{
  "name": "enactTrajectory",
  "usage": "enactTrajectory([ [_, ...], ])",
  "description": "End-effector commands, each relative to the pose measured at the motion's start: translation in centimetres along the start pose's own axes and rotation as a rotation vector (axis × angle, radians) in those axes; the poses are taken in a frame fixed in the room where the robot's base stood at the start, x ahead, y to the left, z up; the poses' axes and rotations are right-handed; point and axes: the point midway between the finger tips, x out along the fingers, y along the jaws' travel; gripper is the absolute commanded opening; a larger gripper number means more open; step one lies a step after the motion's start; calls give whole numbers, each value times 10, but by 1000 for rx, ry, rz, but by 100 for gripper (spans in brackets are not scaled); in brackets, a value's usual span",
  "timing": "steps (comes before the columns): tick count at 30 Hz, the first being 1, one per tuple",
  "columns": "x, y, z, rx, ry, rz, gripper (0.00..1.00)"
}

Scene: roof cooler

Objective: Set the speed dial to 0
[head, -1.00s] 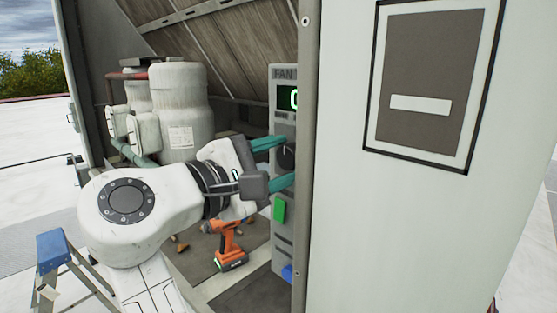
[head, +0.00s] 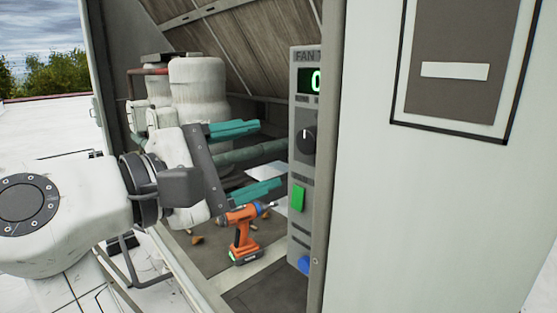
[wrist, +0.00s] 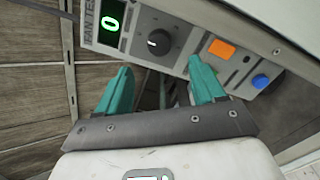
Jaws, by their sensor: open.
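The speed dial (head: 306,139) is a dark round knob with a white pointer line on the grey fan panel (head: 297,226). In the head view its line points about straight up. The dial also shows in the wrist view (wrist: 158,43). My gripper (head: 258,159) has teal fingers, spread apart and empty. It is left of the panel and clear of the dial.
A green button (head: 298,198) and a blue knob (head: 304,264) sit lower on the panel. An orange drill (head: 243,234) stands on the cabinet floor below my gripper. Pale tanks (head: 200,90) stand behind. A large white cabinet wall (head: 400,220) is on the right.

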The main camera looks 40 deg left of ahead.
Motion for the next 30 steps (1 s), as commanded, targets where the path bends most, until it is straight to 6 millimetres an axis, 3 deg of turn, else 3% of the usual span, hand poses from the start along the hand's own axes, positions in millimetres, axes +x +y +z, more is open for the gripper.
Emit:
enactTrajectory([
  [7,-22,0,0,0,0,1,68],
  [30,-23,0,0,-1,0,1,68],
])
